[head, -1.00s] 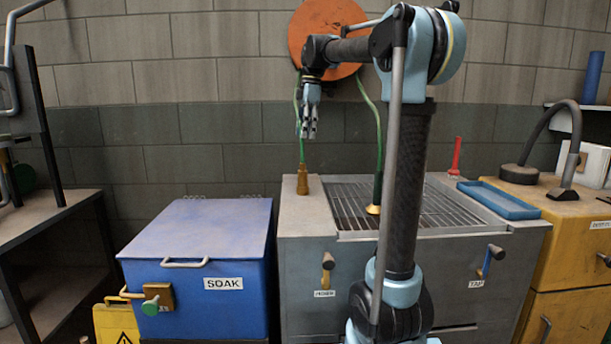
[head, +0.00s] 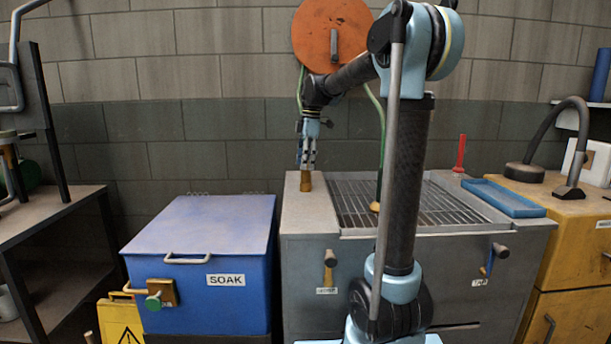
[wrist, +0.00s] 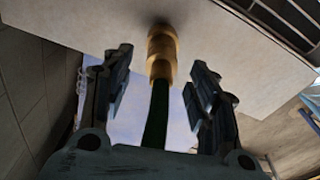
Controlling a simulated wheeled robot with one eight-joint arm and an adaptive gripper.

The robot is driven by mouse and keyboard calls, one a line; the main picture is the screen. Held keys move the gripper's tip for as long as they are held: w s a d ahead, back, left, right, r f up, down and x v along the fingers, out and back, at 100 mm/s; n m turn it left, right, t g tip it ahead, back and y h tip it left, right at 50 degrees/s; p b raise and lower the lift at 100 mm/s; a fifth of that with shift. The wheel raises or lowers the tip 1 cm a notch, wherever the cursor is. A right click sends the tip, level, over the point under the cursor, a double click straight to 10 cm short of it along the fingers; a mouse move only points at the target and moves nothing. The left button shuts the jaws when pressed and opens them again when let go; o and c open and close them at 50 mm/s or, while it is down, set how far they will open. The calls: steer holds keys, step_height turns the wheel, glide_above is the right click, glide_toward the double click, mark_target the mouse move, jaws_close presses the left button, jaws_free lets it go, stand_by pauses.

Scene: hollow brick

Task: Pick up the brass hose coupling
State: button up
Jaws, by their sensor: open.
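The brass hose coupling (head: 305,182) stands upright on the pale ledge at the left of the grated counter. In the wrist view the coupling (wrist: 162,55) shows as a brass cylinder with a green hose (wrist: 156,115) running from it. My gripper (head: 307,168) points down just above and around the coupling's upper part. In the wrist view my gripper (wrist: 158,80) is open, with one finger on each side of the hose and clear gaps to both. The fingers hide the coupling's top in the head view.
A blue tray (head: 503,198) and a red upright object (head: 460,153) are further right. A blue SOAK box (head: 205,240) stands left. An orange reel (head: 333,35) hangs behind.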

mark_target(305, 173)
steer(key=shift+a+f, duration=0.15)
steer(key=shift+f, duration=2.4)
steer(key=c, duration=1.2)
